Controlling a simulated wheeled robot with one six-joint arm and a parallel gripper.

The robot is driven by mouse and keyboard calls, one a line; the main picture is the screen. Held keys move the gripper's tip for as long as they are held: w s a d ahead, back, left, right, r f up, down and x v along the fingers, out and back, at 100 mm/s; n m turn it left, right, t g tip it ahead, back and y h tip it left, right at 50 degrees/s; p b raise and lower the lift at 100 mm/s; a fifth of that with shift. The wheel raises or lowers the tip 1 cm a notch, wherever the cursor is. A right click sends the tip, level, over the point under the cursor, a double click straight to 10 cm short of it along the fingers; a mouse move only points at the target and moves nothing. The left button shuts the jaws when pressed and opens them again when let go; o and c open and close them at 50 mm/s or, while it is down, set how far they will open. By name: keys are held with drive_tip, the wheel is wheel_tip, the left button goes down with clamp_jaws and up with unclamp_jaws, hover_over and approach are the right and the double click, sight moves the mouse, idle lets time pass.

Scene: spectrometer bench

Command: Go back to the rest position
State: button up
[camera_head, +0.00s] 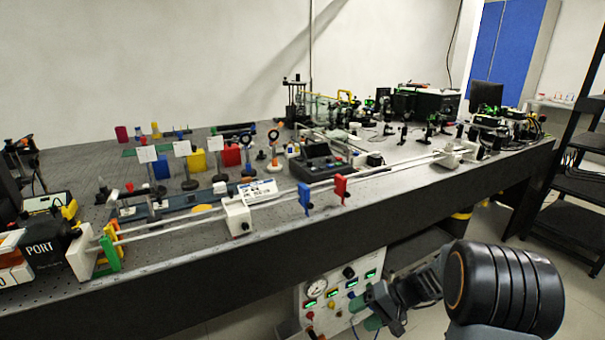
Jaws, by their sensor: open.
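My ridged black arm link (505,290) fills the lower right corner and hides part of the floor. The gripper looks apart from the bench top, but I cannot tell its exact distance from the panel behind it.
The long optical bench (270,250) runs from lower left to upper right, with a rail carrying a red holder (341,189) and a blue holder (305,197). A panel with a gauge (316,287) sits under it. Black shelves (575,180) stand right. Some floor shows between bench and shelves.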

drive_tip(key=s+r+t+h+p, duration=0.1)
drive_tip(key=s+r+h+p, duration=0.2)
drive_tip(key=r, duration=0.7)
drive_tip(key=s+r+n+t+h+p, duration=0.1)
drive_tip(key=s+r+h+p, duration=0.2)
drive_tip(key=s+r+p, duration=0.3)
drive_tip(key=s+r+n+t+h+p, duration=0.1)
drive_tip(key=s+r+h+p, duration=0.3)
drive_tip(key=r+p, duration=0.4)
drive_tip(key=w+v, duration=0.1)
drive_tip(key=v, duration=0.6)
drive_tip(key=shift+d+r, duration=0.2)
drive_tip(key=shift+r, duration=0.25)
